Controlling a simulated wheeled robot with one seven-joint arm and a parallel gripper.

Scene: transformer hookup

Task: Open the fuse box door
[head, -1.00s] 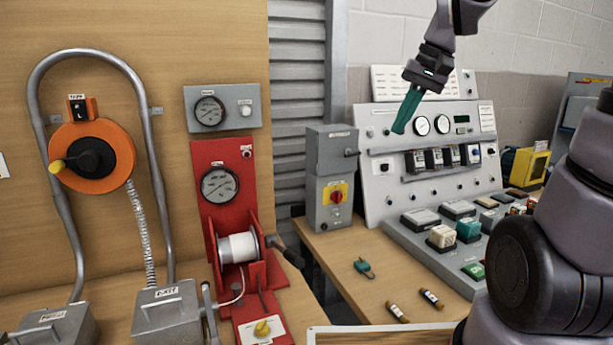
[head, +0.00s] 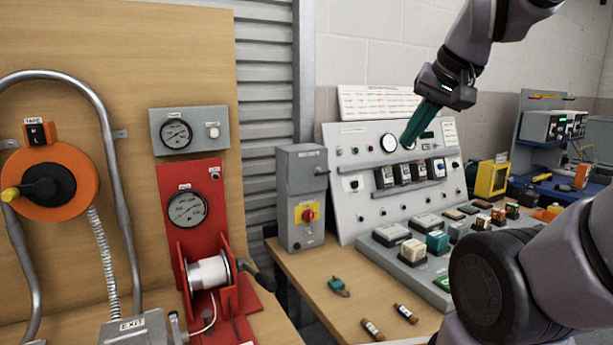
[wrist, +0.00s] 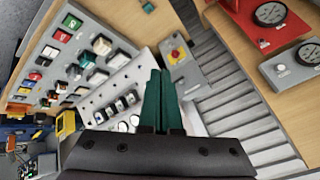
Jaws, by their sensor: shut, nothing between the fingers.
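The fuse box is likely the grey box (head: 302,197) with a red rotary switch on a yellow plate, standing upright at the bench's left back. Its upper door (head: 303,172) looks shut, with a small dark latch at its right side. The box also shows in the wrist view (wrist: 183,62), tilted. My gripper (head: 408,144) has green fingers and is shut and empty. It hangs in front of the sloped control panel, to the right of the grey box and apart from it. In the wrist view the fingers (wrist: 159,80) lie together.
The sloped control panel (head: 350,222) with gauges stands right of the box. A red winch unit (head: 205,240) stands left. Bare bench lies before the box.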

